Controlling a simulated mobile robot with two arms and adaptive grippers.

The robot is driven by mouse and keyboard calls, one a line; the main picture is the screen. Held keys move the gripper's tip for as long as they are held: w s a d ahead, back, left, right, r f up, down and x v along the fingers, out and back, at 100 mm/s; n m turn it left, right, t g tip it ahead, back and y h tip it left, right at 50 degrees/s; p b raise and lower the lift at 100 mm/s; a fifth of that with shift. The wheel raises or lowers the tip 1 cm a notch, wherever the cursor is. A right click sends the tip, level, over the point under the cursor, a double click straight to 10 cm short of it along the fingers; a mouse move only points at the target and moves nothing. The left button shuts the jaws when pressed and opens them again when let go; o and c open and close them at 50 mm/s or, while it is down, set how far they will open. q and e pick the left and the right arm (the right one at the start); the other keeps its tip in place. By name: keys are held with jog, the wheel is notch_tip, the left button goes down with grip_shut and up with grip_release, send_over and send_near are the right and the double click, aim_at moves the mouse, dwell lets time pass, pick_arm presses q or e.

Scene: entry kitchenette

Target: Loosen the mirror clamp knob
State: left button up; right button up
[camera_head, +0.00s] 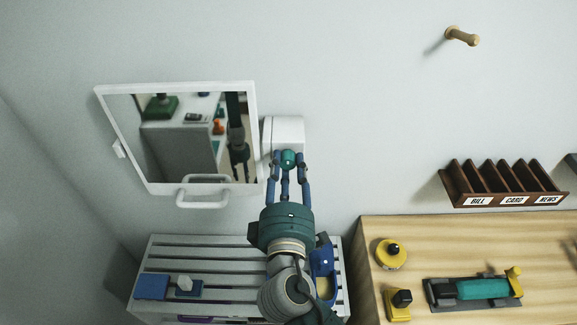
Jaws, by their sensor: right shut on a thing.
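The mirror (192,135) hangs on the wall at the left in a white frame, with a white handle (203,191) at its lower edge. A white mount (284,132) is on the wall at the mirror's right side. A small teal knob (288,158) is at the lower part of the mount. My right gripper (288,166) reaches up from below, its blue fingers shut around the knob. The fingers hide part of the knob. My left gripper is not in view.
A slatted white bench (210,254) stands below, with small blue items on it. A wooden table (430,235) at the right holds yellow items and a teal tool. A brown letter rack (502,184) and a wooden peg (461,36) are on the wall.

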jog(key=o, duration=1.1)
jog(key=shift+a+r, duration=0.2)
jog(key=shift+r, duration=0.2)
jog(key=shift+o, duration=0.2)
jog(key=shift+w+a+f, duration=0.15)
jog(key=shift+w+f, duration=0.05)
jog(key=shift+f, duration=0.1)
jog(key=shift+s+f, duration=0.1)
jog(key=shift+s, duration=0.45)
jog(key=s, duration=1.1)
jog(key=shift+w, duration=0.1)
